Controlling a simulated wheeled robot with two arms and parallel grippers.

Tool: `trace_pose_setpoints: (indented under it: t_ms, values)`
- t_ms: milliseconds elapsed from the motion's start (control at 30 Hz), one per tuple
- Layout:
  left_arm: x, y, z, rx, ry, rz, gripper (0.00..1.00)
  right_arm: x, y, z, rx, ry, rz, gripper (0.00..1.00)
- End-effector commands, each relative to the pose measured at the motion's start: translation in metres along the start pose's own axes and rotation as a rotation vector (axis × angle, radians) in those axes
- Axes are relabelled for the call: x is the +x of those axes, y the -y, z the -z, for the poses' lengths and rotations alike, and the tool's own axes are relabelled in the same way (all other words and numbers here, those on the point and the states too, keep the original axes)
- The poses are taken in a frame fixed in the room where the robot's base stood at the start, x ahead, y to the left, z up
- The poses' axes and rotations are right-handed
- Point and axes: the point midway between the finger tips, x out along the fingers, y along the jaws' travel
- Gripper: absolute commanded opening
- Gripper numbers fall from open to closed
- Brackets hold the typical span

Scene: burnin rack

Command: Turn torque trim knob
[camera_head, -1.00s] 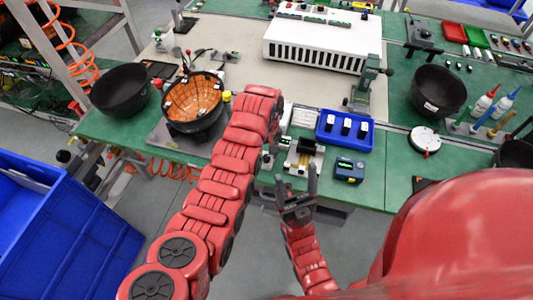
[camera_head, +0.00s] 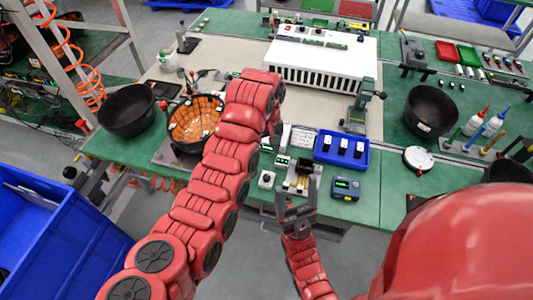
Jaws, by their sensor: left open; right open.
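I cannot tell for certain which part is the torque trim knob. A small grey box with a round dark top (camera_head: 266,180) sits at the bench's front edge, and a dark blue device with a display (camera_head: 346,188) stands to its right. My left gripper (camera_head: 274,124) is over the bench's middle, mostly hidden by its own red wrist; it is open, and I see nothing held. My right gripper (camera_head: 297,192) is open and empty at the bench's front edge, fingers pointing away from me, just in front of a small fixture with a black block (camera_head: 302,172).
A blue tray (camera_head: 327,158) with dark parts lies behind the fixture. A white slotted unit (camera_head: 322,64) stands at the back. Black bowls stand left (camera_head: 127,110) and right (camera_head: 430,110); an orange-lined bowl (camera_head: 194,122) is partly covered by my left arm. The beige mat (camera_head: 225,52) has free room.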

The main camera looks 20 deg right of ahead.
Motion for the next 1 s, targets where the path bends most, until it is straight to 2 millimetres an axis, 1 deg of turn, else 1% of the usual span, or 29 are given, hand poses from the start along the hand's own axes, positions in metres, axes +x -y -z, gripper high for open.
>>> trace_pose_setpoints:
  t_ms: [33,100,200,300,433,900,967,1000]
  values:
    - [-0.012,0.002,0.001,-0.002,0.001,0.000,0.62,0.008,0.000,0.001,0.000,0.001,0.000,0.73]
    - [-0.021,0.002,0.001,-0.002,-0.002,0.000,0.62,0.011,-0.001,0.002,0.000,0.001,0.000,0.73]
    - [-0.032,0.001,0.002,-0.002,-0.003,-0.003,0.62,0.009,-0.001,0.001,0.000,0.001,0.000,0.73]
    - [-0.038,0.001,0.001,-0.002,-0.001,0.000,0.62,0.010,-0.001,0.002,0.000,0.001,0.000,0.73]
    - [-0.041,0.001,0.000,0.000,0.000,0.001,0.62,0.010,-0.001,0.002,0.000,0.001,0.000,0.73]
    - [-0.042,0.000,0.000,0.000,-0.001,0.001,0.62,0.010,-0.001,0.002,0.000,0.001,0.000,0.73]
    - [-0.045,0.000,0.000,0.000,-0.001,0.001,0.62,0.013,-0.001,0.002,0.000,0.001,0.000,0.73]
    - [-0.049,0.000,0.000,0.000,-0.001,0.001,0.62,0.018,-0.001,0.003,0.000,0.001,0.000,0.73]
